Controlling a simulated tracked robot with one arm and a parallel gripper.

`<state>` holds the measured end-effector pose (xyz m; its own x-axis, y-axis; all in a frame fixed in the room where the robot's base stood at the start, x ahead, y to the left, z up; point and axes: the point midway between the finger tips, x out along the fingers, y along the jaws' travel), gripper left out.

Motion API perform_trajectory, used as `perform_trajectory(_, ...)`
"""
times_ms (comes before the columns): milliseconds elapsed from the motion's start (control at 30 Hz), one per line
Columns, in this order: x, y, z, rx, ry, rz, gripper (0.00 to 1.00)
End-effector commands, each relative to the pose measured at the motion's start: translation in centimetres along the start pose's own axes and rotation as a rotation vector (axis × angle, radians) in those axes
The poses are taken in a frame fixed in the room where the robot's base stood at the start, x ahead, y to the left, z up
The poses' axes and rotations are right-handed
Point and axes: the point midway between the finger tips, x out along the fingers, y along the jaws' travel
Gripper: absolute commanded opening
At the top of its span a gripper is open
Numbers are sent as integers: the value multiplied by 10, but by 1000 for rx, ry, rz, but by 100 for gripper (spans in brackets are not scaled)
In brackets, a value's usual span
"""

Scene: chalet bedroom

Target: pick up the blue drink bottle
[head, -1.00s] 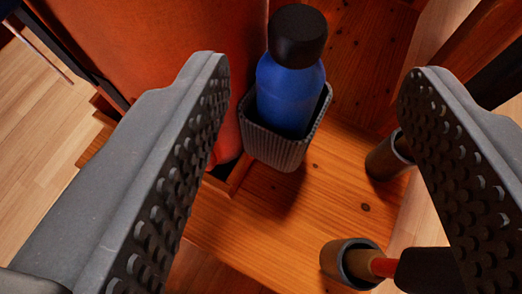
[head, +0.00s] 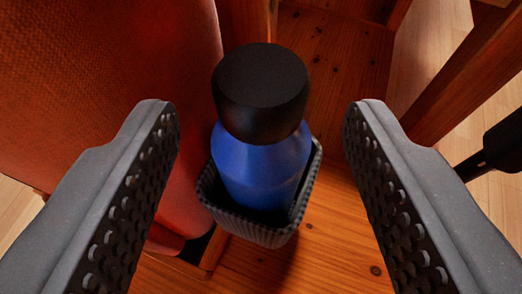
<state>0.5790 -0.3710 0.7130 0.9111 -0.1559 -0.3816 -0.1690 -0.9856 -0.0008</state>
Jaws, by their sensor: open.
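The blue drink bottle (head: 262,165) has a black cap (head: 262,88) and stands in a dark ribbed cup holder (head: 268,235). Its lower part is hidden inside the holder. My gripper (head: 262,115) is open, with one studded grey finger to the left of the bottle and one to the right. There is a visible gap on both sides, and neither finger appears to touch the bottle.
An orange-red padded surface (head: 120,70) stands close on the left, behind the left finger. Orange wooden boards (head: 325,230) lie under and behind the holder. A dark rod-like part (head: 495,150) shows at the right edge, beyond the right finger.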

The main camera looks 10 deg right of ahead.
Motion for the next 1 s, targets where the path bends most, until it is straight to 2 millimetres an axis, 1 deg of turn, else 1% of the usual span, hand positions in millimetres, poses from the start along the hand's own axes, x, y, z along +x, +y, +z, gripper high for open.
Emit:
perform_trajectory(233, 32, -1, 9, -4, -3, -2, 52)
perform_trajectory(367, 45, -1, 9, -3, -4, -2, 52)
perform_trajectory(500, 50, 0, 7, -2, -2, 0, 52)
perform_trajectory(700, 50, 0, 6, -2, -2, 0, 52)
perform_trajectory(767, 50, 0, 6, -1, -2, 0, 36)
perform_trajectory(800, 50, 0, 6, -2, -2, 0, 24)
perform_trajectory(900, 50, 0, 6, -1, -2, 0, 0)
perform_trajectory(1000, 50, 0, 6, -1, -1, 0, 0)
